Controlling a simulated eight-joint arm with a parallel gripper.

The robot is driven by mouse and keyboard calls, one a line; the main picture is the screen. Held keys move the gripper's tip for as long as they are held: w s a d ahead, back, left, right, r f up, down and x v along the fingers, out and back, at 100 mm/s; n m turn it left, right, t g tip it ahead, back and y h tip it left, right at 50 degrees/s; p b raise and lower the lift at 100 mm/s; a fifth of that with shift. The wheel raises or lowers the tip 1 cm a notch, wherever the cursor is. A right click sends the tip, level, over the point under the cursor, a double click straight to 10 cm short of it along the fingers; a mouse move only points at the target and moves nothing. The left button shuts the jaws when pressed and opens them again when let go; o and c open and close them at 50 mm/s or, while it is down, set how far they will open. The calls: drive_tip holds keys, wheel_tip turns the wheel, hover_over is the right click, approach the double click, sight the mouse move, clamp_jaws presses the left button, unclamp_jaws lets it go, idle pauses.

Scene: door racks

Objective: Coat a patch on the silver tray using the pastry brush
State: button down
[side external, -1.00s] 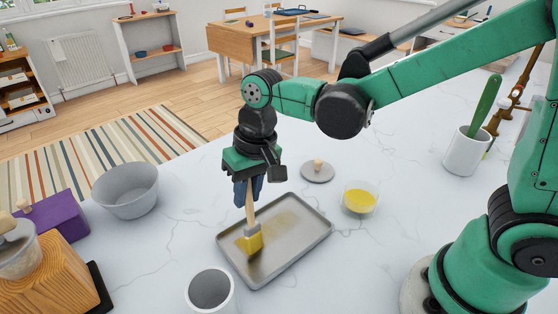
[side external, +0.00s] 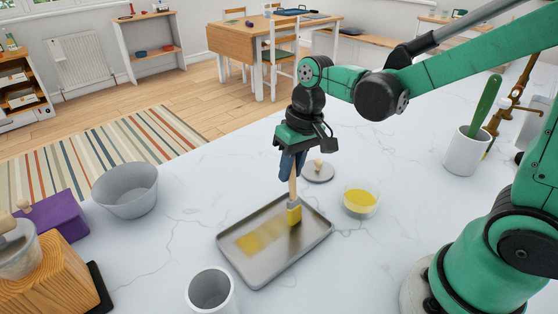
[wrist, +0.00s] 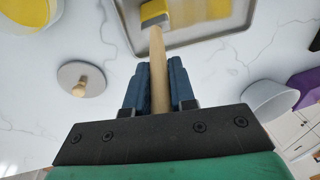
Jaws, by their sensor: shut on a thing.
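The silver tray (side external: 262,270) lies on the white marble counter, with a smeared yellow patch (side external: 255,239) on its floor. My gripper (side external: 291,177) is shut on the wooden handle of the pastry brush (side external: 294,213), which points down, tilted slightly. Its yellow bristles are at the tray's right part, at the right end of the patch; I cannot tell for sure whether they touch. In the wrist view the handle (wrist: 158,70) runs between the blue fingers (wrist: 158,85), and the yellow bristles show at the top over the tray (wrist: 185,38).
A clear bowl of yellow liquid (side external: 360,199) stands right of the tray. A grey lid with a wooden knob (side external: 318,173) lies behind it. A grey cup (side external: 210,290) stands in front, a grey bowl (side external: 127,190) at left, and a white crock (side external: 466,152) at right.

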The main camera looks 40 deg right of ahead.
drive_tip(key=shift+a, duration=5.8)
wheel_tip(320, 180, up, 8)
drive_tip(key=shift+s, duration=0.45)
drive_tip(key=shift+d, duration=0.1)
drive_tip(key=w+d+r+n+h, duration=0.1)
drive_tip(key=w+d+r+h, duration=0.2)
drive_tip(key=d, duration=0.7)
drive_tip(key=shift+s+f, duration=0.2)
drive_tip(key=shift+f, duration=0.85)
drive_tip(key=shift+s+f, duration=0.2)
drive_tip(key=shift+f, duration=0.8)
